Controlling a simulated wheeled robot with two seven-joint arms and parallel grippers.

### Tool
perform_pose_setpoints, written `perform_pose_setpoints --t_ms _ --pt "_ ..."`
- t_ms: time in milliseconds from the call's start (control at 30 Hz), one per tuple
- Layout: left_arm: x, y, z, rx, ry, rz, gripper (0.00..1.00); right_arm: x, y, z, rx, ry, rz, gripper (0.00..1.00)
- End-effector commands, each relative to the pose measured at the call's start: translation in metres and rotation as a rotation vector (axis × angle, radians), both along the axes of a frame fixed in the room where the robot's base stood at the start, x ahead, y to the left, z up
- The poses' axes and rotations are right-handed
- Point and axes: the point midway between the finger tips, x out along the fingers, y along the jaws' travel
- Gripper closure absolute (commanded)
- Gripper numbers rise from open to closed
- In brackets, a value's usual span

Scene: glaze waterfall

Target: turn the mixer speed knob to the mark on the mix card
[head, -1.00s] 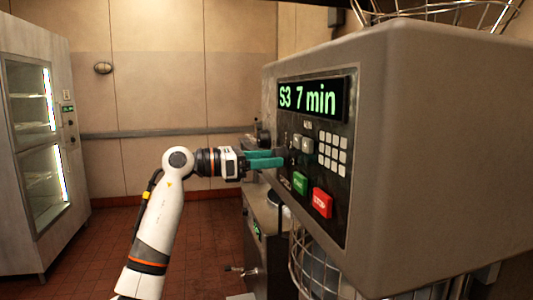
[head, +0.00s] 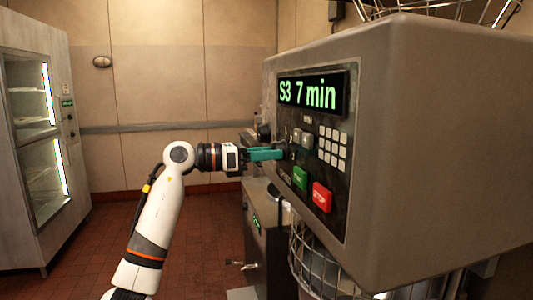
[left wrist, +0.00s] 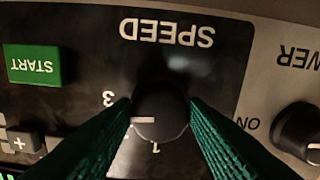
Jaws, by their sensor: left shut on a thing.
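The dark speed knob (left wrist: 160,112) sits under the upside-down word SPEED in the left wrist view. My left gripper (left wrist: 160,104) has its green fingers closed on either side of the knob. The knob's white pointer line points left, below the 3 and above the 1; the left finger hides part of the scale there. In the head view my left gripper (head: 282,153) reaches the mixer's control panel (head: 316,152) from the left and hides the knob. The display (head: 312,94) reads "S3 7 min". I make out no separate mix card. My right gripper is out of view.
Green start (head: 300,179) and red stop (head: 322,197) buttons sit below the gripper on the panel. A power knob (left wrist: 300,132) lies right of the speed knob in the wrist view. A wire guard (head: 305,265) hangs below. Open floor lies left.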

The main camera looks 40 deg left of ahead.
Motion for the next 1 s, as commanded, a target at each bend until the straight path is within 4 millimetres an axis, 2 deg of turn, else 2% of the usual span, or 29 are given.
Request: perform_pose_setpoints --t_ms 600,1000 --pt "-0.001 0.000 0.002 -0.370 0.317 0.003 0.83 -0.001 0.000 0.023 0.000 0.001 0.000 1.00" --pt "-0.001 -0.001 0.002 -0.507 0.432 0.002 0.83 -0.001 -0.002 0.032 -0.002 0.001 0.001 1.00"
